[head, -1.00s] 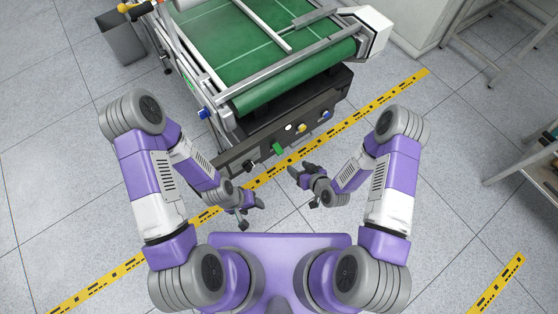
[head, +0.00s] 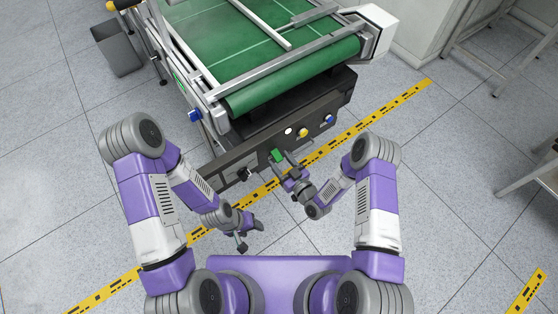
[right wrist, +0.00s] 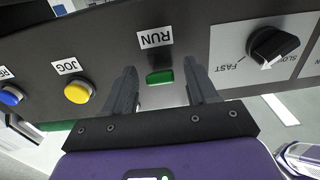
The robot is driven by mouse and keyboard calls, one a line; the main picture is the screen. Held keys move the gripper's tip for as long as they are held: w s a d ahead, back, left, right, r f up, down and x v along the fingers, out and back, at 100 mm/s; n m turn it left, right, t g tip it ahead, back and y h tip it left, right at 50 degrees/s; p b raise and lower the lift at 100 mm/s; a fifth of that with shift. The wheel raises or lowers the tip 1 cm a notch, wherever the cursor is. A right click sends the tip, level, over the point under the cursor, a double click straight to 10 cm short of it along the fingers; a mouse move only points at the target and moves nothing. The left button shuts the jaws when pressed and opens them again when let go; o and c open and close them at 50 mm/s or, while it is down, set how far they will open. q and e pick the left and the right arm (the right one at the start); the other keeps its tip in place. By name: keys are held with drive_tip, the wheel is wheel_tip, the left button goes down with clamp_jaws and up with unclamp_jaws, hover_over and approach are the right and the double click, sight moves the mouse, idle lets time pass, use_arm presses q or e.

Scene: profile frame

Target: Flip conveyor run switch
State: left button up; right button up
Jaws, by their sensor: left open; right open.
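The green RUN switch (head: 278,155) sits on the dark control panel (head: 235,162) at the conveyor's near end. In the right wrist view the green switch (right wrist: 159,77) shows between my two fingers, near a RUN label (right wrist: 155,39) that reads upside down. My right gripper (head: 288,164) is open at the panel, with its fingers on either side of the switch; in the right wrist view the open gripper (right wrist: 161,72) is empty. I cannot tell whether a finger touches the switch or panel. My left gripper (head: 251,237) is open and empty, below and left of the panel.
A yellow JOG button (right wrist: 77,91) and a blue button (right wrist: 11,96) lie left of the switch; a black speed knob (right wrist: 272,46) lies right. The green conveyor belt (head: 235,50) is behind the panel. Yellow-black tape (head: 375,118) crosses the floor.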

drive_tip(key=shift+w+a, duration=0.4)
drive_tip(key=shift+w, duration=0.1)
